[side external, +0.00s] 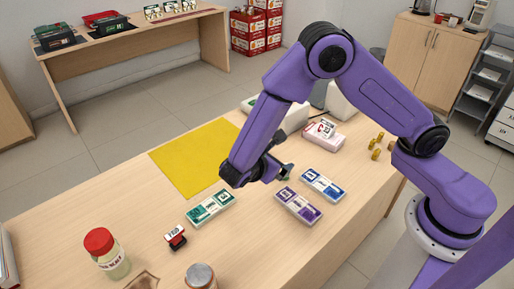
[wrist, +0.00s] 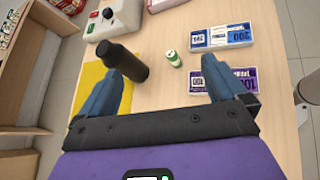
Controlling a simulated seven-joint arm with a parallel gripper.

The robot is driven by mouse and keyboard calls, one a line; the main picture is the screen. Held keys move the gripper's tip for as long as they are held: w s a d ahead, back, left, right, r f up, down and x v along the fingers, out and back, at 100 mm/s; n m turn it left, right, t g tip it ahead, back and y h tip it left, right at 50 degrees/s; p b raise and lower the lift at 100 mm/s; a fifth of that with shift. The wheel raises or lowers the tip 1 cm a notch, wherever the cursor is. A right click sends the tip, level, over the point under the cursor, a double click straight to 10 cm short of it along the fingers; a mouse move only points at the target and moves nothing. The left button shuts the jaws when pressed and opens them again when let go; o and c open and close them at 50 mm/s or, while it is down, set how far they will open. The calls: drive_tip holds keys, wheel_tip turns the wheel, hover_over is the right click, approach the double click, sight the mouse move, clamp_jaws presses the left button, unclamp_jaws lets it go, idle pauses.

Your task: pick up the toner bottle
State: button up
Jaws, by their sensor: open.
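A black cylindrical bottle (wrist: 122,61), which I take for the toner bottle, shows in the wrist view. It stands out tilted across the picture, just beyond the left fingertip. In the side external view my gripper (side external: 283,172) hangs over the counter, right of the yellow mat (side external: 195,155).
A small green-and-white cylinder (wrist: 173,58) lies ahead between the fingers. Banknote bundles, green (side external: 210,208), purple (side external: 298,206) and blue (side external: 322,185), lie on the counter (side external: 130,210). A red stamp (side external: 175,238) and red-capped jar (side external: 107,255) stand near the front.

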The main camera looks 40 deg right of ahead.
drive_tip(key=w+f+n+t+h, duration=0.1)
drive_tip(key=w+f+n+t, duration=0.1)
drive_tip(key=f, duration=0.2)
drive_tip(key=w+a+f+n+t+h, duration=0.1)
drive_tip(key=w+f+n+t, duration=0.1)
drive_tip(key=f, duration=0.3)
drive_tip(key=w+f+n+t+h, duration=0.1)
drive_tip(key=w+f+n+t, duration=0.1)
drive_tip(key=w+f, duration=0.1)
drive_tip(key=shift+w+a+f+n, duration=0.1)
drive_tip(key=shift+a+f+n, duration=0.2)
drive_tip(key=shift+f, duration=0.55)
drive_tip(key=shift+w+f+n+t, duration=0.15)
drive_tip(key=shift+f+n+t, duration=0.15)
drive_tip(key=shift+f+t, duration=0.25)
drive_tip(key=x, duration=1.2)
drive_tip(key=shift+r, duration=0.1)
drive_tip(key=shift+r+x, duration=0.2)
drive_tip(key=shift+x, duration=1.15)
drive_tip(key=shift+r+x, duration=0.15)
drive_tip(key=shift+x, duration=1.2)
drive_tip(key=c, duration=1.3)
